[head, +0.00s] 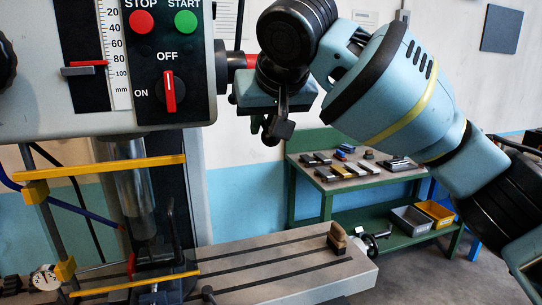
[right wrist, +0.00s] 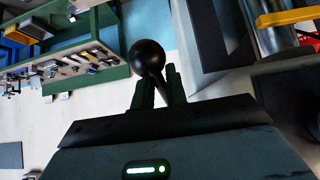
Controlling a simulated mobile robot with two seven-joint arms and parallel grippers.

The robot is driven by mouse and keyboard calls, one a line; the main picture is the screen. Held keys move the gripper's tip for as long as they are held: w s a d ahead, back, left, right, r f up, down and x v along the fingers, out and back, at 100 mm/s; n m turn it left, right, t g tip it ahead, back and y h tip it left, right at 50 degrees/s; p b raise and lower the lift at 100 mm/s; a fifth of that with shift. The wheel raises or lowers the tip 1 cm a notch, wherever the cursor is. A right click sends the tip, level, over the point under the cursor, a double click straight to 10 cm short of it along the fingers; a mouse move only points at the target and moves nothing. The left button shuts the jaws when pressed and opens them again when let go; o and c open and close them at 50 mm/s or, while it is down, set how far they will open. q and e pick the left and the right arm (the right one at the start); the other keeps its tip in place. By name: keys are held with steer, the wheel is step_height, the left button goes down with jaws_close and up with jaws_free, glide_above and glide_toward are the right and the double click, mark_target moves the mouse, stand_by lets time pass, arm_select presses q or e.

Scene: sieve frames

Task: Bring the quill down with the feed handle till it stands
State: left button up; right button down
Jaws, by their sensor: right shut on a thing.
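The shiny quill (head: 133,190) hangs below the head, partly behind a yellow guard bar. The handle's black ball knob (right wrist: 147,57) shows just beyond the fingertips (right wrist: 160,82) in the right wrist view. My left gripper is not in view.
Yellow guard bars (head: 120,168) stand in front of the quill. The slotted machine table (head: 270,262) below bears a brush (head: 337,238) at its right end. A green bench (head: 350,181) with tools and bins stands behind at right.

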steer(key=shift+f, duration=0.2)
stand_by(0.4)
stand_by(0.3)
steer(key=c, duration=1.5)
jaws_free()
steer(key=shift+r, duration=0.1)
steer(key=shift+v, duration=3.9)
steer(key=shift+w, duration=0.1)
